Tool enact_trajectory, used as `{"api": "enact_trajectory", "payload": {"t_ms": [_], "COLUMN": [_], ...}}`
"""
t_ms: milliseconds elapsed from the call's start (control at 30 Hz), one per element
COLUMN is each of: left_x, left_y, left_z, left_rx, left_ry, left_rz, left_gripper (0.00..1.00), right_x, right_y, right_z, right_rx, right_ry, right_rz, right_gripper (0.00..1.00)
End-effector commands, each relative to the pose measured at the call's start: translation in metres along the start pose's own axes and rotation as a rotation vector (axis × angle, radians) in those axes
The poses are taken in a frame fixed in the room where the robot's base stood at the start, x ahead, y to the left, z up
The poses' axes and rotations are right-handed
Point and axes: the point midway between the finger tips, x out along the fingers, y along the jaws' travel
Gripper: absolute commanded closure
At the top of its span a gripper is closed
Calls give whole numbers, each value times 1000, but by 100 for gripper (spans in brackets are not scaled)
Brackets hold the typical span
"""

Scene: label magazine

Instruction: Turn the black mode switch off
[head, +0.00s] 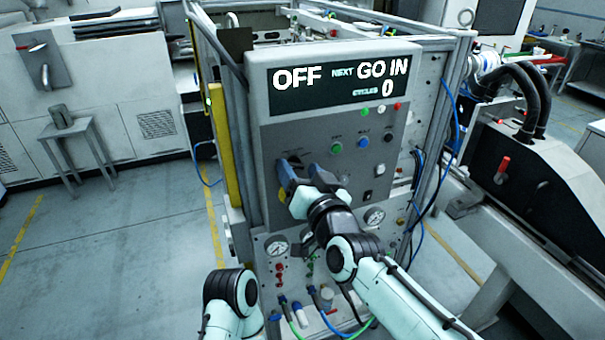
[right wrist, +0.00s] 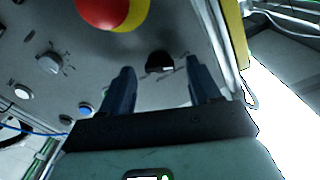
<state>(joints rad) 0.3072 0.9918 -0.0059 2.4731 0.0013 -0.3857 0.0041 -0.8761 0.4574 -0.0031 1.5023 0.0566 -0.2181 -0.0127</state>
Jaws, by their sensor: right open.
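The black mode switch (right wrist: 159,61) is a dark round knob with a light mark on the grey control panel (head: 325,205). In the right wrist view it lies between the fingertips of my right gripper (right wrist: 158,68), with a gap on each side. In the head view my right gripper (head: 298,167) reaches the left part of the panel, and its blue fingers and wrist largely hide the knob. The fingers are apart and hold nothing. The display (head: 340,80) above reads OFF, NEXT GO IN and CYCLES 0. My left gripper is not in view.
A red mushroom button on yellow (right wrist: 112,12) sits close to the switch. A grey rotary knob (right wrist: 49,63) and a blue button (right wrist: 85,109) are on the same panel. Gauges (head: 277,245) and hoses sit below. A yellow post (head: 220,135) stands at the left edge.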

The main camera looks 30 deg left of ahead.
Motion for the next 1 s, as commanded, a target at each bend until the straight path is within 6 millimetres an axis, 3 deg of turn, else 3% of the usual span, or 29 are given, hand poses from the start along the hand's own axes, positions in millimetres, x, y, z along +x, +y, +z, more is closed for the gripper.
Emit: {"api": "enact_trajectory", "payload": {"t_ms": [233,500,700,1000], "left_x": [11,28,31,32], "left_y": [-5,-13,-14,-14], "left_z": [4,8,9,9], "left_rx": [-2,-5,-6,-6], "left_ry": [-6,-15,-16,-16], "left_rz": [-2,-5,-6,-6], "left_gripper": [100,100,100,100], "right_x": [-22,-83,-118,-134], "right_y": [0,0,0,0], "right_z": [2,1,0,0], "right_rx": [2,2,1,0], "right_ry": [0,1,2,0], "right_rz": [-1,-1,0,0], "right_gripper": [38,38,38,38]}}
